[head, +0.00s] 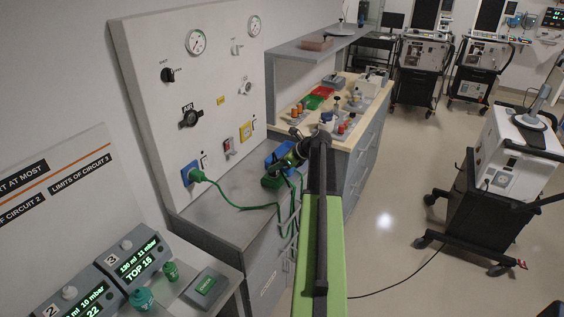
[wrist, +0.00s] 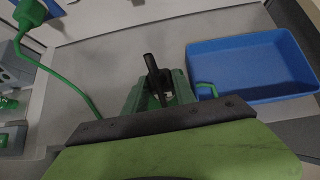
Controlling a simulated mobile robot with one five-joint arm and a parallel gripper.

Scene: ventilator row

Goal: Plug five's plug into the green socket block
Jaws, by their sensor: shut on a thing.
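A green plug (head: 197,175) sits in the blue wall socket (head: 186,176). Its green cable runs across the counter. The green plug also shows in the wrist view (wrist: 28,14).
A blue tray (wrist: 250,68) lies just right of the block. Left are display units (head: 135,262) and a green-labelled box (head: 206,286). A wheeled ventilator (head: 510,155) stands at right, with a black cable (head: 400,282) on the floor. Open floor lies between.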

